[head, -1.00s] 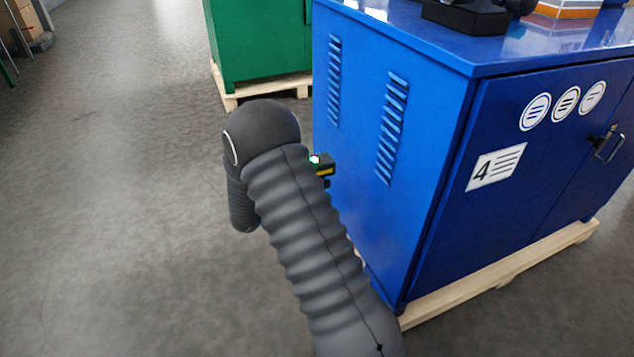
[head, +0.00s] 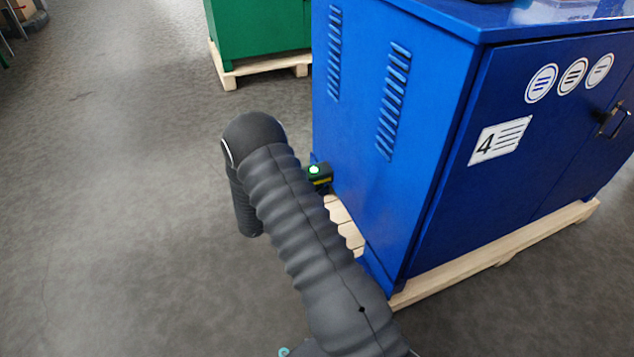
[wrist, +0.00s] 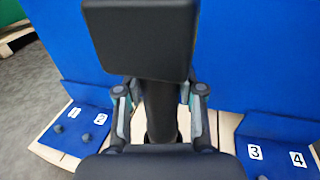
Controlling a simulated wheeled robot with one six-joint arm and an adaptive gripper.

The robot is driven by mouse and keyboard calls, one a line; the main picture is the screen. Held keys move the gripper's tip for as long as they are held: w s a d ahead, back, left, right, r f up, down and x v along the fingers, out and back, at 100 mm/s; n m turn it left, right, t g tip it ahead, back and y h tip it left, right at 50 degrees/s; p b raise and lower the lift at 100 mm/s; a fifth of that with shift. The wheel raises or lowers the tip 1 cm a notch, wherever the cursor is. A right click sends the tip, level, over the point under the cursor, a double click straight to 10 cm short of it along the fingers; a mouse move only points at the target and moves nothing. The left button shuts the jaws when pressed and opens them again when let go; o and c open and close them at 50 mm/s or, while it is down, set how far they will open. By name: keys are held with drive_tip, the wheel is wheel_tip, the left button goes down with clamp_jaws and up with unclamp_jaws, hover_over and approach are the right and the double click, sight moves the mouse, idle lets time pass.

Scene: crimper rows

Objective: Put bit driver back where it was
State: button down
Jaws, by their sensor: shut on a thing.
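In the wrist view, my gripper (wrist: 159,118) is shut on the dark upright shaft of the bit driver (wrist: 140,38). The driver's black block-shaped end is nearest the camera, and its far end is hidden behind my gripper. In the head view, my arm hides the gripper. A dark green and yellow piece with a lit green spot (head: 318,176), seemingly part of the driver, shows beside the arm near the cabinet's lower side. Blue plates marked 1 and 2 (wrist: 76,128) and 3 and 4 (wrist: 277,146) lie left and right below the gripper.
A blue cabinet (head: 385,110) labelled 4 stands on a wooden pallet (head: 500,250) close to my arm. Pale boards (wrist: 228,128) show between the plates. A green cabinet (head: 260,35) stands behind. The grey floor (head: 110,200) at left is clear.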

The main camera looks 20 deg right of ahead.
drive_tip(key=shift+f, duration=0.2)
drive_tip(key=c, duration=0.7)
unclamp_jaws()
drive_tip(key=shift+f, duration=0.1)
